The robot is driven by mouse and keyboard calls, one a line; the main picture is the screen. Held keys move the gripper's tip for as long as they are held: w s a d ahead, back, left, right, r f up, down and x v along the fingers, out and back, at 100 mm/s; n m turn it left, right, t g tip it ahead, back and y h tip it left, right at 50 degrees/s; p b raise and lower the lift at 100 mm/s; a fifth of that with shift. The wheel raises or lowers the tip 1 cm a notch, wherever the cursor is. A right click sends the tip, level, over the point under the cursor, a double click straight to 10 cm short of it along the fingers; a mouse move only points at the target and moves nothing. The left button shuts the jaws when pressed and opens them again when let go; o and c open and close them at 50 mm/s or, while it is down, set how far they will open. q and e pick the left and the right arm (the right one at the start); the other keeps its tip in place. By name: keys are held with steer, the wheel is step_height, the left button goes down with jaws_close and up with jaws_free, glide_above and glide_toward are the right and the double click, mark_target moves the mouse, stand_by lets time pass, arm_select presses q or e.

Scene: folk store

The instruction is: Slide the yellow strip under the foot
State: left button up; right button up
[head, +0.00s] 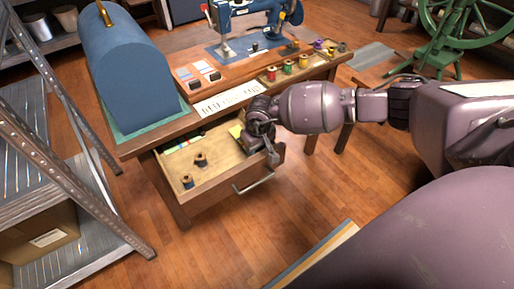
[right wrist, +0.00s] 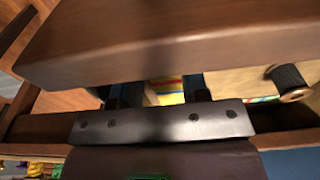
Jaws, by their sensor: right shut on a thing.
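The blue sewing machine (head: 252,15) stands on the wooden table, its needle and foot area (head: 225,52) over a blue plate. The foot is too small to make out clearly. My right gripper (head: 262,132) is low at the open drawer (head: 215,190), beside the table's front edge. A small yellow piece (head: 235,131), seemingly the yellow strip, shows against the gripper. In the right wrist view, yellow and striped cloth (right wrist: 170,97) shows between the two dark fingers (right wrist: 158,92). The gripper is shut on the strip, whose grasped part is mostly hidden. My left gripper is out of view.
Thread spools (head: 200,160) stand in the drawer; one shows in the wrist view (right wrist: 288,82). A thick wooden edge (right wrist: 170,45) is close to the right gripper. A blue domed case (head: 130,70), a lettered card (head: 228,100) and a spool tray (head: 300,64) occupy the tabletop.

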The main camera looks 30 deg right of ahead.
steer(key=shift+r+p, duration=0.35)
steer(key=shift+r, duration=0.95)
